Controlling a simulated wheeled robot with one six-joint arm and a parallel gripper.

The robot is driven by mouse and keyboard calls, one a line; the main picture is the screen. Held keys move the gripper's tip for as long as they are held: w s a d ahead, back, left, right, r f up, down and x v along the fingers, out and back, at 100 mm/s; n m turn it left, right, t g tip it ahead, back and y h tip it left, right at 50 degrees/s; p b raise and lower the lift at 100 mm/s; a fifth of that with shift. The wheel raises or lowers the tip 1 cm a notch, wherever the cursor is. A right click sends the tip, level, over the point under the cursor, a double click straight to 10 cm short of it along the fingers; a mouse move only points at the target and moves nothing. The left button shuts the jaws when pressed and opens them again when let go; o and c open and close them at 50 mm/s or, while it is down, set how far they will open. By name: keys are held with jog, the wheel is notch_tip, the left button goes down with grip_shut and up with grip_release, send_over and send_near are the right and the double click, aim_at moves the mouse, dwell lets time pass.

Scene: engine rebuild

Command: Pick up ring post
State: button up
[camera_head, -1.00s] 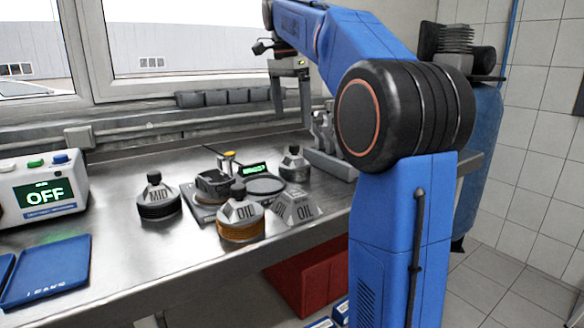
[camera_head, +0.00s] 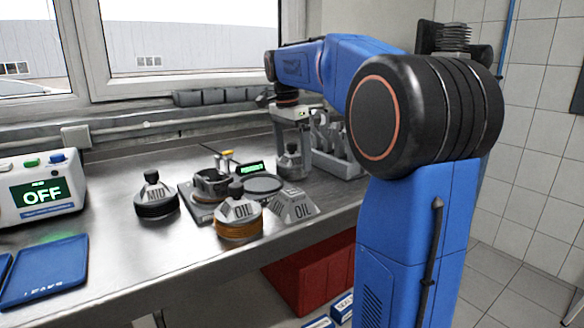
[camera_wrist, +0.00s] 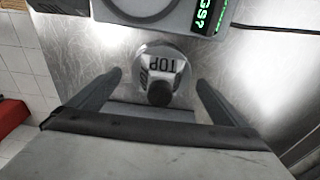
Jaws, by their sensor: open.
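A grey ring post marked TOP, with a dark knob, stands on the metal bench; it shows in the wrist view (camera_wrist: 163,68) and, partly covered by my fingers, in the head view (camera_head: 291,165). My gripper (camera_head: 292,150) is open and points down over this post, one finger to each side. In the wrist view my gripper (camera_wrist: 160,88) has the post between its fingers, with a gap on both sides. A post marked MID (camera_head: 156,196) with dark rings stands at the left. A post marked OIL (camera_head: 238,217) with orange rings stands at the front.
A device with a round plate (camera_head: 263,184) and a green display (camera_head: 250,168) sits just left of the TOP post. A grey OIL block (camera_head: 294,207) is in front. A grey rack (camera_head: 335,155) stands close on the right. Blue trays (camera_head: 45,270) and an OFF box (camera_head: 40,190) are at left.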

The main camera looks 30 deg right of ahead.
jog(key=shift+d+f, duration=0.15)
jog(key=shift+f, duration=0.85)
jog(key=c, duration=1.4)
jog(key=shift+r, duration=0.1)
